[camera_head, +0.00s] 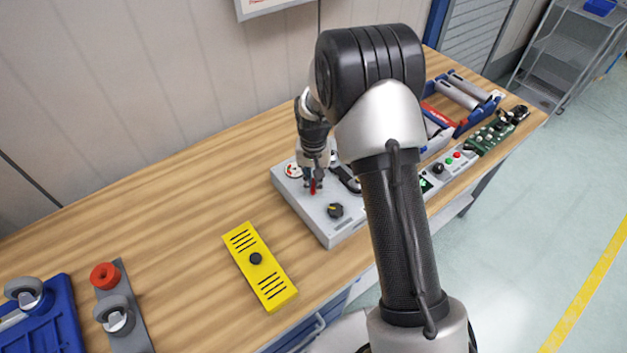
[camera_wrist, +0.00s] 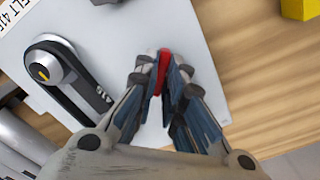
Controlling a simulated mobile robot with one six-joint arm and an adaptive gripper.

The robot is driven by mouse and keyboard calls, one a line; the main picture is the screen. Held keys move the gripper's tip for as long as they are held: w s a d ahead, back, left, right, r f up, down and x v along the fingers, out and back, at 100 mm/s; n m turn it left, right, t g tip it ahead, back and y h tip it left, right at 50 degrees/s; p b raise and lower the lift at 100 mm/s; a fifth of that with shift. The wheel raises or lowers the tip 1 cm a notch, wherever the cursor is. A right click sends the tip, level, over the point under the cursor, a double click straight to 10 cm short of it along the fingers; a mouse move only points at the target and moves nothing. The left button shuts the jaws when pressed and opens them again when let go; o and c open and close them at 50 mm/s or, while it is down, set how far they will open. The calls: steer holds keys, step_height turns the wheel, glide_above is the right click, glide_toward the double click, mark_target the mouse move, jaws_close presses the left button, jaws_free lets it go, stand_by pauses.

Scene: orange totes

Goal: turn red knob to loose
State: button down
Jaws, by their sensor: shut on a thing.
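The red knob (camera_wrist: 163,67) sits between my fingertips in the wrist view, and only its narrow red upper part shows. My gripper (camera_wrist: 160,80) is shut on it, with one finger on each side. In the head view the red knob (camera_head: 312,187) shows as a small red piece under my gripper (camera_head: 313,182), on the light grey panel (camera_head: 332,226). The fingers hide the knob's base and any markings close around it.
A dark knob with a yellow mark (camera_head: 335,210) is near the panel's front. A black lever with a silver hub (camera_wrist: 52,70) lies left of my fingers in the wrist view. A yellow box (camera_head: 260,266) stands left of the panel. Bare wood lies behind it.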

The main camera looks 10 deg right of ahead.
mark_target(313, 184)
steer(key=n, duration=0.4)
steer(key=shift+n, duration=2.3)
steer(key=c, duration=1.7)
jaws_free()
step_height(313, 184, up, 12)
